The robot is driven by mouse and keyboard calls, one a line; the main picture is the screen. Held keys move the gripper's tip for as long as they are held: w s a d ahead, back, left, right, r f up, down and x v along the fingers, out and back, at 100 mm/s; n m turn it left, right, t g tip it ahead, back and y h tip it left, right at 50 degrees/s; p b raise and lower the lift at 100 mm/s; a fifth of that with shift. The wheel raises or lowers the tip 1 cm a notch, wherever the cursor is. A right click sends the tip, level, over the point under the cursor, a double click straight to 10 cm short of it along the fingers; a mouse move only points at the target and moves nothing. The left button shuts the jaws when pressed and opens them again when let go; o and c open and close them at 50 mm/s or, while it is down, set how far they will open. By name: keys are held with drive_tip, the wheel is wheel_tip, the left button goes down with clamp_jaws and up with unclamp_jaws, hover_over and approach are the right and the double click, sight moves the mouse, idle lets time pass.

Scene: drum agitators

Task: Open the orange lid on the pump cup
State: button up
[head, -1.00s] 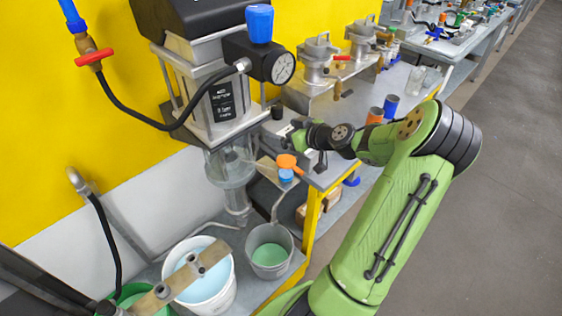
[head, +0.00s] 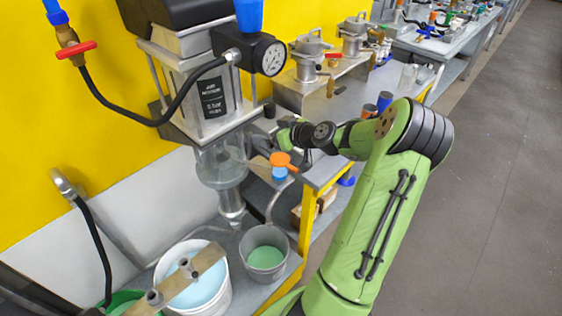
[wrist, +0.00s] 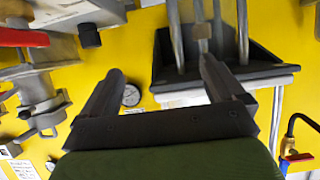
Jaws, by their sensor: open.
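In the head view a flat orange lid (head: 281,160) with a short arm to its right sits over a small blue part (head: 279,174). It is beside the clear pump cup (head: 221,167) under the pump. My gripper (head: 284,132) is at the left end of my green arm, above and slightly behind the lid in the picture, apart from it. Its fingers are small and dark there. In the wrist view my gripper (wrist: 162,72) is open, with two dark fingers spread and nothing between them. I cannot make out the orange lid in the wrist view.
The pump (head: 205,90) with a black gauge (head: 272,59) and hose stands left of my gripper. A grey bucket (head: 265,235) and a white bucket (head: 218,302) stand below. Metal pots (head: 307,55) stand on the bench behind. Open floor (head: 480,200) lies at the right.

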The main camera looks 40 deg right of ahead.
drive_tip(key=s+f+b, duration=0.2)
drive_tip(key=s+b, duration=0.3)
drive_tip(key=s, duration=1.4)
drive_tip(key=b, duration=0.5)
approach(285, 163)
wheel_tip(285, 163, down, 2)
drive_tip(key=shift+s+d+f, duration=0.1)
drive_tip(key=shift+s, duration=0.1)
drive_tip(key=b+x, duration=0.2)
drive_tip(key=x, duration=0.2)
drive_tip(key=shift+w, duration=0.3)
drive_tip(key=c, duration=1.6)
drive_tip(key=shift+o, duration=0.2)
